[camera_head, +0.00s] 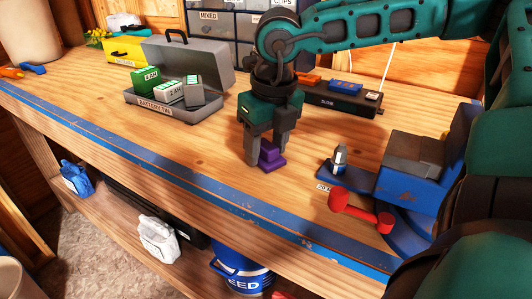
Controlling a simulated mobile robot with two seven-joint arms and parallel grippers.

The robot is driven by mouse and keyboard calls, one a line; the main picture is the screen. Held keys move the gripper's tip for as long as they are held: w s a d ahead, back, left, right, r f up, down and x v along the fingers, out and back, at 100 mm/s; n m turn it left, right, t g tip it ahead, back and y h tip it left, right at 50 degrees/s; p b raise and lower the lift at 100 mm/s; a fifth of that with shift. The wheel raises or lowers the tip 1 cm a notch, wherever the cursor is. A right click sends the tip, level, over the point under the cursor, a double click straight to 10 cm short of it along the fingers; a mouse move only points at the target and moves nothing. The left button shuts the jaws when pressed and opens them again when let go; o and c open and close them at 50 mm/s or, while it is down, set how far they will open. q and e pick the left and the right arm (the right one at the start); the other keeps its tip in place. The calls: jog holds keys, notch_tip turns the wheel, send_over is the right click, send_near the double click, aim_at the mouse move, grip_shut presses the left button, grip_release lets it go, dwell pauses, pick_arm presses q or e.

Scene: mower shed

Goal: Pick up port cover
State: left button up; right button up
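A small purple stepped piece (270,160), which I take to be the port cover, sits on the wooden bench top (210,150) near the middle. My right gripper (267,151) points down over it, with one finger at each side of its narrower upper part. The fingers partly hide the piece. I cannot tell whether they touch it or leave a small gap. The piece's wide lower part appears to rest on the bench. My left gripper is not in view.
A blue vise (410,180) with a red handle (360,210) stands at the right. A grey battery tin (175,108) with several batteries lies open at the left. Drawers (210,30) and a dark tray (335,100) stand behind. The bench between tin and gripper is clear.

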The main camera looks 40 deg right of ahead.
jog(key=c, duration=0.8)
jog(key=shift+o, duration=0.2)
